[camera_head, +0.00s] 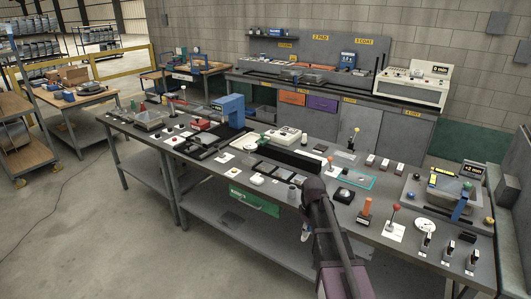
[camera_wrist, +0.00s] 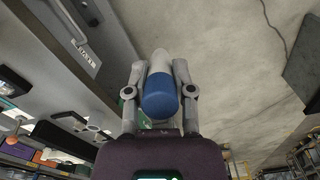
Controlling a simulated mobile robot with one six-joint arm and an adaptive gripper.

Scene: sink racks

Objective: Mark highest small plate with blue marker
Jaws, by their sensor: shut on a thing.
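My gripper (camera_wrist: 161,68) is shut on a marker with a blue end (camera_wrist: 160,99) and a white body, held between both fingers in the wrist view. In the head view, the marker (camera_head: 305,232) shows as a small blue and white thing beside my dark arm, in front of the workbench's near edge. A round white plate (camera_head: 425,224) with dark marks lies on the right part of the bench. A smaller white round thing (camera_head: 257,180) sits near the bench's middle front. I cannot tell which small plate is highest.
The long grey workbench (camera_head: 330,203) is crowded with small devices. A red-knobbed lever (camera_head: 396,208) and an orange post (camera_head: 366,208) stand to the right of my arm. A green drawer (camera_head: 254,201) hangs under the front edge. The floor (camera_head: 100,240) at left is open.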

